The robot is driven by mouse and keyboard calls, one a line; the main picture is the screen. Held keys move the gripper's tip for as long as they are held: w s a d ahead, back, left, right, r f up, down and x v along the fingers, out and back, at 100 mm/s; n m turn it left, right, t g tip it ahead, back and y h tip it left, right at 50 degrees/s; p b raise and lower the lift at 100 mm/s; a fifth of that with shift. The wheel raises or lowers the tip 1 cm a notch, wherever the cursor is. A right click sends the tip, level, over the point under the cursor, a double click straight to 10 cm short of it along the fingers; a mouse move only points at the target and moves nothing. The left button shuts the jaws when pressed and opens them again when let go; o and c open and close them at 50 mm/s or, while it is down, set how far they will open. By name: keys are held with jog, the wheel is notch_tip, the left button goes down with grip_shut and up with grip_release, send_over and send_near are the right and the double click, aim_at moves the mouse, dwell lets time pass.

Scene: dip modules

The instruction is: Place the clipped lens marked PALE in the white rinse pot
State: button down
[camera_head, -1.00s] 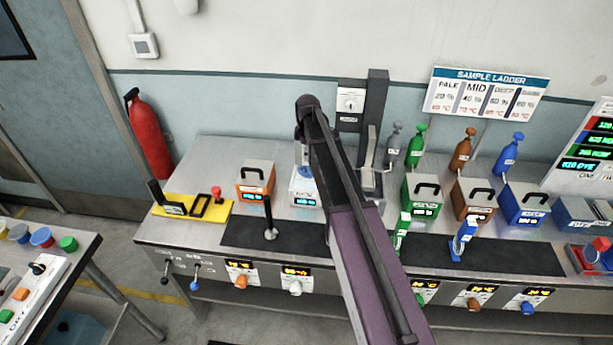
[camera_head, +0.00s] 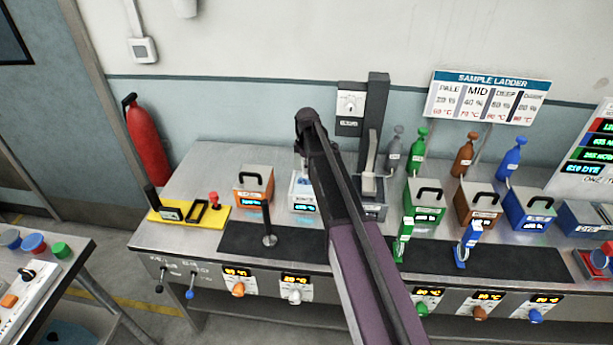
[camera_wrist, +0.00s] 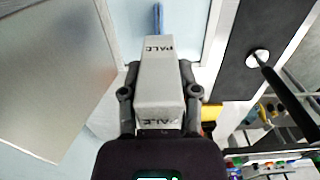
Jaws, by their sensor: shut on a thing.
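My gripper (camera_wrist: 158,82) is shut on a pale grey clip (camera_wrist: 160,65) marked PALE in the wrist view. The lens under the clip cannot be clearly made out. In the head view the white rinse pot (camera_head: 303,196) stands on the steel bench, with a lit display on its front. My gripper is directly over this pot, and the clip's lower end is at or just inside its mouth. My arm hides part of the pot's right side. In the wrist view a pale blue surface lies below the clip.
An orange pot (camera_head: 255,186) stands just left of the white one. Green (camera_head: 424,203), brown (camera_head: 477,205) and blue (camera_head: 530,210) handled pots stand to the right. A dark post (camera_head: 374,125) rises behind my arm. A black mat (camera_head: 240,238) holds a small upright stand.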

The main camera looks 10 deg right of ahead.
jog(key=shift+f+b, duration=1.9)
jog(key=shift+f, duration=0.4)
jog(key=shift+c, duration=1.7)
grip_release()
jog(key=shift+r, duration=0.25)
notch_tip(320, 180, up, 12)
jog(key=p, duration=1.2)
jog(key=shift+s, duration=0.1)
